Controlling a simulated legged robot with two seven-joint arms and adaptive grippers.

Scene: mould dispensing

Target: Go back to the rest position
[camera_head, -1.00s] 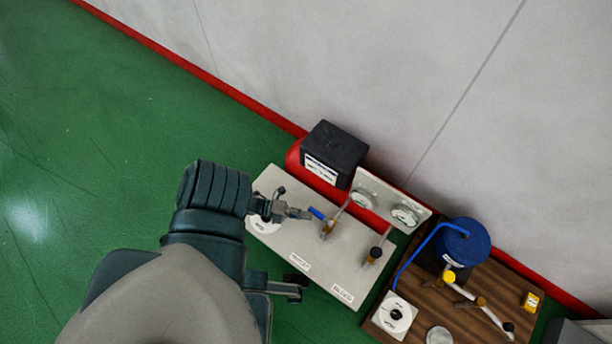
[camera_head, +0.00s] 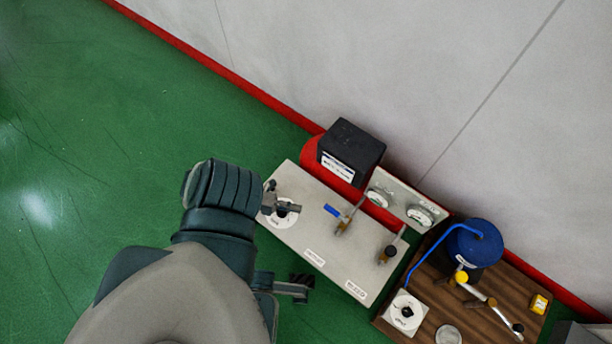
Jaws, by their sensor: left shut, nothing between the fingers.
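My left arm comes in from the bottom left, and its dark forearm hides part of the floor. My left gripper (camera_head: 292,208) is shut and empty. In the picture it lies over the left end of the pale panel (camera_head: 318,236), in front of a white round dial (camera_head: 281,219). A gap shows between its tip and the valve with the blue handle (camera_head: 332,210). I cannot tell its height above the panel.
Two gauges (camera_head: 419,215) stand at the panel's back edge. A black box (camera_head: 352,146) on a red tank (camera_head: 312,150) stands behind. On the right, a wooden board (camera_head: 505,310) carries a blue container (camera_head: 473,243) and hose. Green floor (camera_head: 90,160) is clear on the left.

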